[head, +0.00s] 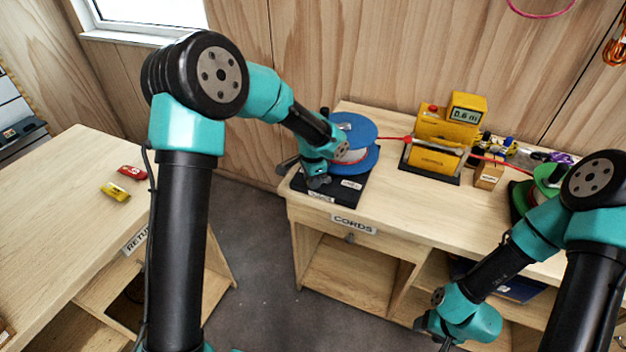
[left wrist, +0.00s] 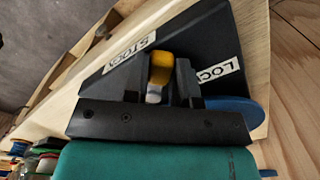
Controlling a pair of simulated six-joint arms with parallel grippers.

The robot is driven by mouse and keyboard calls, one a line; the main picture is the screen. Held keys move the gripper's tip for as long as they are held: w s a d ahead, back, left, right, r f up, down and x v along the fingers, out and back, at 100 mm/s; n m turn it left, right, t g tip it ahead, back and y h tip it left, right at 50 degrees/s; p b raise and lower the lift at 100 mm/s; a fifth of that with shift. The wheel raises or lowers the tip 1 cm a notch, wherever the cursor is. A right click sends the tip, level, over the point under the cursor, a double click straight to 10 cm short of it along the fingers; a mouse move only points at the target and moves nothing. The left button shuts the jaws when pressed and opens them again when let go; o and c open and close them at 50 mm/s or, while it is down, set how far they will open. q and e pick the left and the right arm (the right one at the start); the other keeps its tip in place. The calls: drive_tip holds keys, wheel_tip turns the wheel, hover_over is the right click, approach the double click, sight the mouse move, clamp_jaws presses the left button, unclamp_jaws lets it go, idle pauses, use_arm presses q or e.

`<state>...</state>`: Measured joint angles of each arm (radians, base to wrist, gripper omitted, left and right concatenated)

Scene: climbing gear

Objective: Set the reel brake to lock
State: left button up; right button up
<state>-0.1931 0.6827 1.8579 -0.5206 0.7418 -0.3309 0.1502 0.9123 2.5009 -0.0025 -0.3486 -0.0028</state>
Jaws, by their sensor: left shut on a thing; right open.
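The blue reel (head: 362,128) wound with pale and red cord stands on a black base (head: 345,196) at the left end of the cords bench. In the left wrist view the base (left wrist: 200,40) carries a label that seems to read STOCK (left wrist: 130,48) and a partly covered label starting LOC (left wrist: 218,72). My left gripper (head: 316,180) is at the base's front. In its wrist view the gripper (left wrist: 160,72) is shut on a yellow brake knob (left wrist: 160,62), which sits between the labels. My right gripper (head: 446,343) is open at the bottom edge, low before the bench.
A yellow meter (head: 446,125) reading 0.6 m stands right of the reel, with red cord (head: 393,139) running to it. A small box (head: 488,175) and a green reel (head: 545,185) are further right. Red (head: 132,172) and yellow (head: 115,191) items lie on the left table (head: 60,200).

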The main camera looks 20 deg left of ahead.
use_arm(q)
drive_tip(key=o, duration=0.9)
wheel_tip(320, 180, up, 17)
drive_tip(key=shift+r, duration=0.2)
idle(0.3)
drive_tip(key=s+f+n+h, duration=0.25)
drive_tip(key=s+f, duration=0.35)
drive_tip(key=f, duration=0.8)
drive_tip(key=s+f+n+h, duration=0.1)
drive_tip(key=s+f+n, duration=0.4)
drive_tip(key=f, duration=0.8)
drive_tip(key=s+a+f+n, duration=0.1)
drive_tip(key=s+f, duration=0.3)
drive_tip(key=s, duration=0.1)
drive_tip(key=s+a+f+n, duration=0.1)
drive_tip(key=s+f+n, duration=0.1)
drive_tip(key=s+f, duration=0.2)
drive_tip(key=s+a+f+n, duration=0.2)
drive_tip(key=s+f, duration=0.3)
drive_tip(key=s, duration=0.1)
drive_tip(key=shift+s+t, duration=0.3)
drive_tip(key=shift+t, duration=0.1)
